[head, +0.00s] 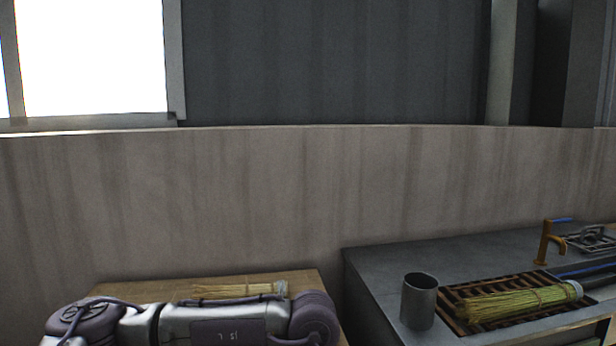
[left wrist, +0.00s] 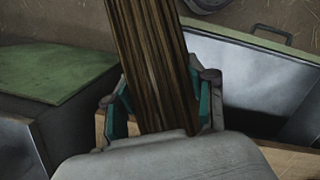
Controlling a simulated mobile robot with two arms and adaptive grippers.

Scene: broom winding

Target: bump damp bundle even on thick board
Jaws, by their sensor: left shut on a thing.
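My left gripper (left wrist: 161,98) shows in the left wrist view, its teal-padded fingers shut on a dark brown bundle of straight stalks (left wrist: 150,45). The bundle runs up out of that picture, so its far end is hidden. In the head view my left arm crosses the bottom left; its gripper does not show there. A pale straw bundle (head: 240,291) lies on a wooden board-like top (head: 300,279), partly behind my arm. A yellow-green tied bundle (head: 515,301) lies on a slatted rack (head: 455,297) at the right. My right gripper is not in view.
A grey counter (head: 390,260) holds a metal cup (head: 419,300) left of the rack and an orange tap (head: 547,243) behind it. The left wrist view shows a green-topped surface (left wrist: 50,80) and a metal bin with a handle (left wrist: 255,85).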

